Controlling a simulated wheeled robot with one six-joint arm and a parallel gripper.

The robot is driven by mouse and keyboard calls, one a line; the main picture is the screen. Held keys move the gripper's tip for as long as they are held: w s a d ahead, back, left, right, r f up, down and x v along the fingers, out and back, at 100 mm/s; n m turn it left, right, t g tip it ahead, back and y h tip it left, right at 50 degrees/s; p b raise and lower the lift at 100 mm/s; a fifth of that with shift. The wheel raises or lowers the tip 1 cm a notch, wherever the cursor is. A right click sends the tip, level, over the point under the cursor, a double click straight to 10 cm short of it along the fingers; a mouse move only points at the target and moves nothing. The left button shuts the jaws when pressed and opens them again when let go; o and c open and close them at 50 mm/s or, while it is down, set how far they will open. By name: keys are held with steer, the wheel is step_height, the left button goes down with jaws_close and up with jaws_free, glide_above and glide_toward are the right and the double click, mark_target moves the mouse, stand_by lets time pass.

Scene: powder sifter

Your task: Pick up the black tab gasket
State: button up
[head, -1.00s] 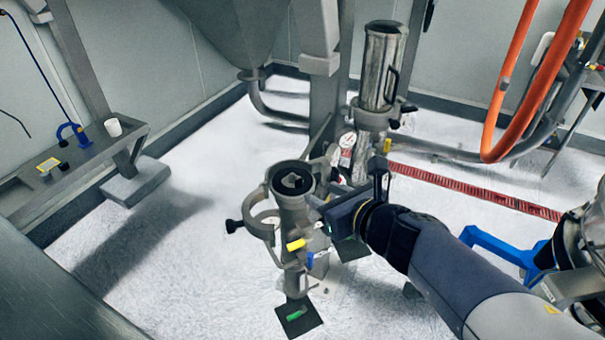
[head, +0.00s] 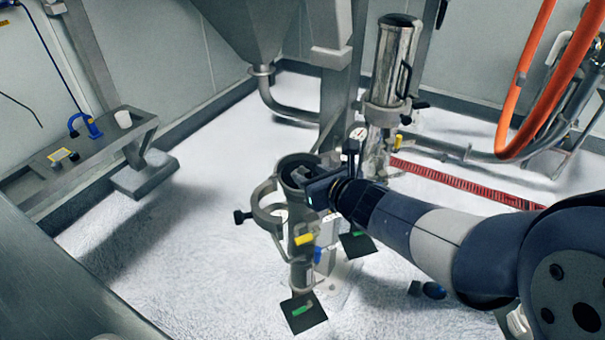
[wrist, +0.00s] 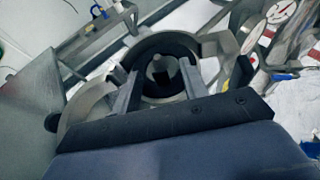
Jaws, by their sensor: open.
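A black ring (wrist: 160,43) lines the top mouth of the metal sifter tube (head: 301,240) and looks like the gasket. I cannot make out its tab for certain. In the head view the ring (head: 284,166) is partly hidden by my gripper. My gripper (wrist: 157,82) is open, with nothing held between its fingers. Its two fingers reach over the near side of the mouth, with the far part of the ring beyond them. I cannot tell whether they touch it. A small grey piece shows inside the ring.
A grey clamp ring (head: 270,206) sticks out left of the tube. A shiny cylinder on a stand (head: 392,60) is behind, to the right. A steel shelf (head: 85,155) with small items is at the left. Dark pads (head: 303,313) lie at the tube's base.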

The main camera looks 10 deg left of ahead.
steer(key=shift+w+a+f, duration=0.1)
steer(key=shift+w+a, duration=0.05)
steer(key=shift+w, duration=0.05)
jaws_close()
stand_by(0.4)
